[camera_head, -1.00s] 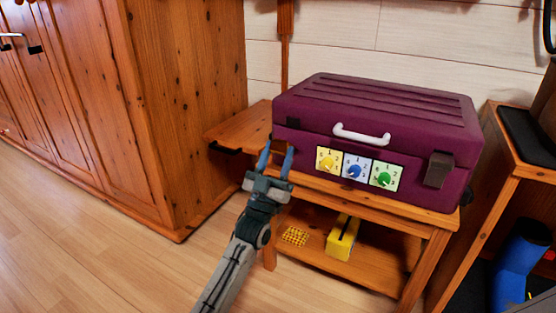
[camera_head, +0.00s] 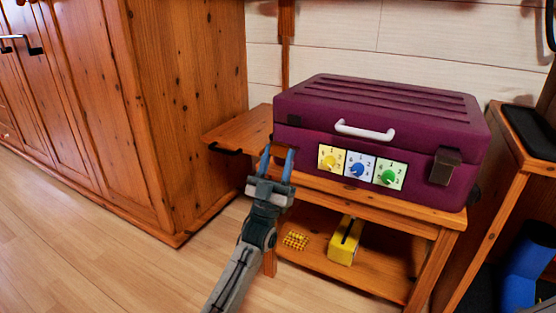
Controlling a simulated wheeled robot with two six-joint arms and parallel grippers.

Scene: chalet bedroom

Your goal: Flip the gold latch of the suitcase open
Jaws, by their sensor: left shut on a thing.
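The purple suitcase (camera_head: 385,105) lies closed on a wooden stand, with a white handle (camera_head: 364,130) and yellow, blue and green dials (camera_head: 360,169) on its front. A dark brownish latch (camera_head: 445,166) is at the front right and looks down against the case. My left gripper (camera_head: 277,160) is at the front left corner of the suitcase. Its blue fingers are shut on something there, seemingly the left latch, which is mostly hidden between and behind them. My right gripper is not in view.
The wooden stand (camera_head: 400,208) has a lower shelf with a yellow box (camera_head: 345,241) and a small yellow checkered thing (camera_head: 295,240). A wooden cabinet (camera_head: 190,110) stands left. Another wooden shelf unit (camera_head: 500,190) is close on the right. Floor in front is clear.

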